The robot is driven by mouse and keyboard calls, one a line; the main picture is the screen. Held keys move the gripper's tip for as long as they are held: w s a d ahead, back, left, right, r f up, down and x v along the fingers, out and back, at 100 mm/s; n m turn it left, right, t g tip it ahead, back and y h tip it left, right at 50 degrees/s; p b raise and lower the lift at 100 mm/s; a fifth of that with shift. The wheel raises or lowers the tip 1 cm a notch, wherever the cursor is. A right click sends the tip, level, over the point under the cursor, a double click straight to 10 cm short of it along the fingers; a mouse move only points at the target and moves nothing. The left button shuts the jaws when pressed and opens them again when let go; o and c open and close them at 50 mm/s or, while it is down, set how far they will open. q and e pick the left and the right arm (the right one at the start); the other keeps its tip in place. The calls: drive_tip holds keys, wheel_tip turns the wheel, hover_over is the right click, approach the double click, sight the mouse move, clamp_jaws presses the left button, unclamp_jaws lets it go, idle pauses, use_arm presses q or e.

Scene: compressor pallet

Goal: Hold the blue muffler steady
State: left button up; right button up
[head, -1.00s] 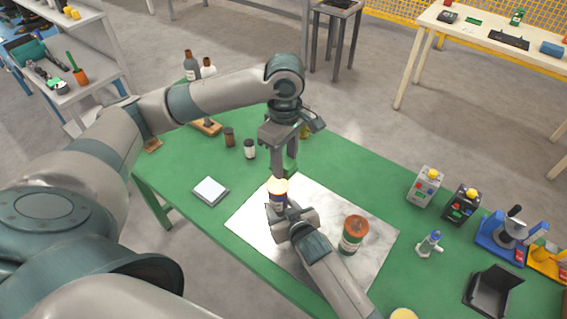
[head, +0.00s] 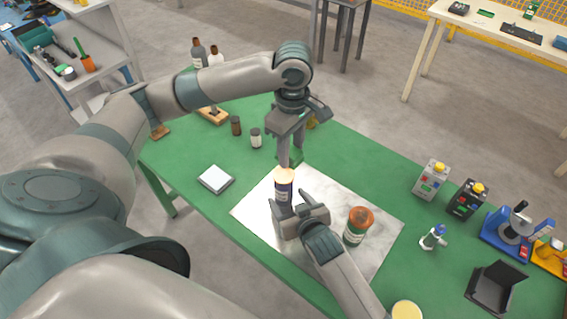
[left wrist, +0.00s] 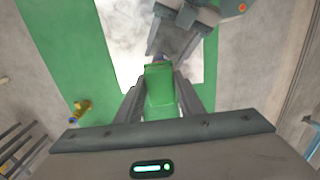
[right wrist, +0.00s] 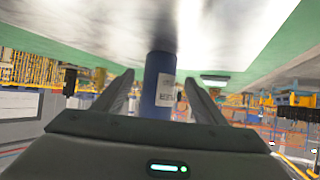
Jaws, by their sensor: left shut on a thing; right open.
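The blue muffler (head: 284,190) is a dark blue cylinder with a pale top and a white label. It stands upright on the metal plate (head: 250,215). In the right wrist view the muffler (right wrist: 158,82) is between the spread fingers of my right gripper (right wrist: 160,88), with gaps visible on both sides. My right gripper also shows low beside it in the head view (head: 290,208). My left gripper (head: 290,158) is above and behind the muffler, shut on a green block (left wrist: 159,85). The block partly hides the muffler in the left wrist view.
An orange-topped can (head: 358,226) stands on the plate close to my right gripper. A white square pad (head: 215,179) and small bottles (head: 256,138) are at the left. Two grey and black boxes (head: 431,180) and a black bin (head: 494,287) are at the right.

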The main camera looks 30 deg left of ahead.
drive_tip(key=v, duration=0.8)
drive_tip(key=shift+s+d+r, duration=0.15)
drive_tip(key=shift+d, duration=0.1)
idle(0.4)
